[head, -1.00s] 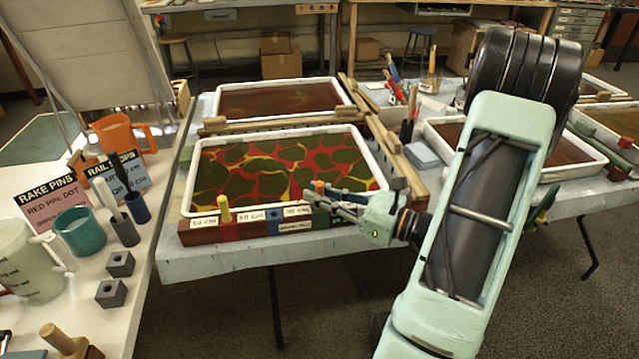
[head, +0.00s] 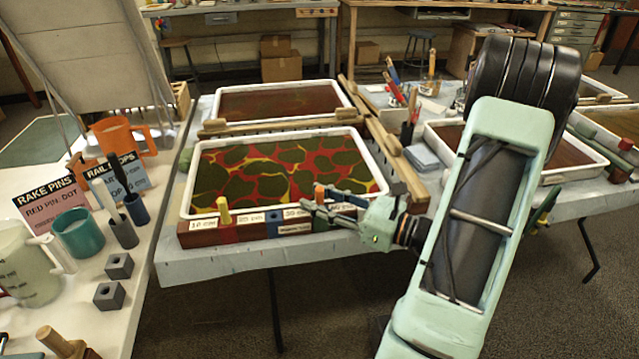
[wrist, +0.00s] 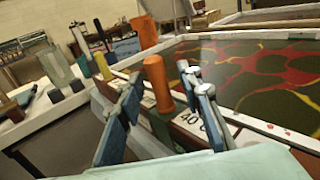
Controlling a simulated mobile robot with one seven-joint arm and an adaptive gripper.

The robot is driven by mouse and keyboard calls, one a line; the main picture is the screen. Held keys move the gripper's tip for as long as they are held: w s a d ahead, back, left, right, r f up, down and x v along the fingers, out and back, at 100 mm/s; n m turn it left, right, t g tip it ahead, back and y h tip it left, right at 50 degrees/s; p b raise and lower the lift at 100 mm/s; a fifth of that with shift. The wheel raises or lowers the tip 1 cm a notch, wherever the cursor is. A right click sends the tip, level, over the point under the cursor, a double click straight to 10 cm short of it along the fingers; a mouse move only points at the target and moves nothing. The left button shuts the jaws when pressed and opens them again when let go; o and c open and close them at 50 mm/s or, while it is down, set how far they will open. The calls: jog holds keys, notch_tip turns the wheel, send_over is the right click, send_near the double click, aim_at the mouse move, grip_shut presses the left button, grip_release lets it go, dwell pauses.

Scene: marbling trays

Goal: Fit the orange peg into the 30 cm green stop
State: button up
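The orange peg (head: 319,191) stands upright at the wooden stop rail (head: 215,239), just right of the 30 cm label (head: 297,213). It also shows in the wrist view (wrist: 157,85), beside the 40 cm label (wrist: 188,122). My gripper (head: 316,199) is open, with its fingers (wrist: 160,88) on either side of the peg and a gap visible. The green of the 30 cm stop is mostly hidden by the fingers; how deep the peg sits cannot be told. A yellow peg (head: 224,210) stands by the 10 cm label (head: 203,223). An empty blue hole (head: 272,218) lies between.
The white marbling tray (head: 185,185) lies directly behind the rail. Space in front of the rail is clear.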

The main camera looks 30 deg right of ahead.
jog(key=v, duration=1.2)
jog(key=shift+a, duration=0.1)
